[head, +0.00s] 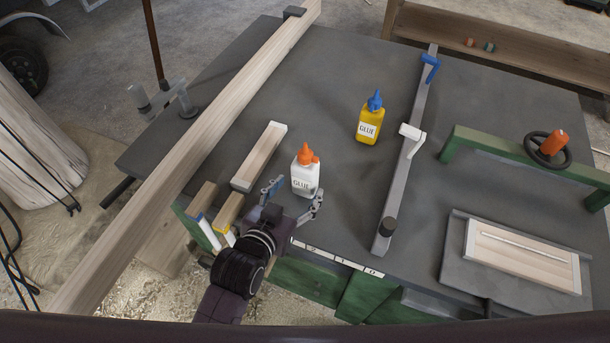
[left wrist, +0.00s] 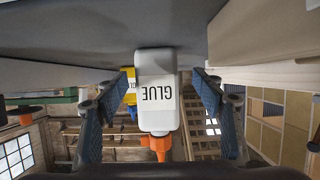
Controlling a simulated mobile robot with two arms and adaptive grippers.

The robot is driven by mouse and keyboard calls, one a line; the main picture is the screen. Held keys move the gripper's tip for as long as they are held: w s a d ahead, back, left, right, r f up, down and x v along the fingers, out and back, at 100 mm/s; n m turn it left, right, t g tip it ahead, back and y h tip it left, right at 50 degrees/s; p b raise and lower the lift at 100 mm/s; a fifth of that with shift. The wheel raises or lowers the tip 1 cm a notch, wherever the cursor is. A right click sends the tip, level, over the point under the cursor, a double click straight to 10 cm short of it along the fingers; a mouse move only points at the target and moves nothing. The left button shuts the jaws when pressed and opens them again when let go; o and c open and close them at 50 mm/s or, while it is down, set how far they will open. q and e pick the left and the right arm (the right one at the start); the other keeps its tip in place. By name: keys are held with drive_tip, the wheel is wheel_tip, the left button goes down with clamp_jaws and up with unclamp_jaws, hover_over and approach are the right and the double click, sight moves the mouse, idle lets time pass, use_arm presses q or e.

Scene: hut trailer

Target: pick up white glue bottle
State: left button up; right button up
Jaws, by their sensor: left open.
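The white glue bottle (head: 305,175) with an orange cap stands upright on the grey worktable (head: 345,195), near its front edge. My left gripper (head: 294,196) is open just in front of it. In the left wrist view, which is upside down, the white glue bottle (left wrist: 157,90) shows between the two spread fingers of my left gripper (left wrist: 165,110), with a gap on each side. I cannot tell how deep it sits between them. My right gripper is not in view.
A yellow glue bottle (head: 369,120) with a blue cap stands behind and to the right. A small wooden block (head: 260,157) lies left of the white bottle. A long wooden beam (head: 200,140) crosses the left side. A metal fence (head: 408,160) lies to the right.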

sight(301, 186)
use_arm(q)
drive_tip(key=x, duration=0.4)
drive_tip(key=shift+d+f, duration=0.2)
drive_tip(key=shift+d, duration=0.1)
drive_tip(key=shift+c, duration=0.3)
drive_tip(key=shift+r, duration=0.1)
drive_tip(key=c, duration=1.6)
wheel_tip(301, 186, up, 10)
drive_tip(key=shift+r, duration=0.1)
drive_tip(key=shift+c, duration=0.2)
drive_tip(key=shift+f, duration=4.55)
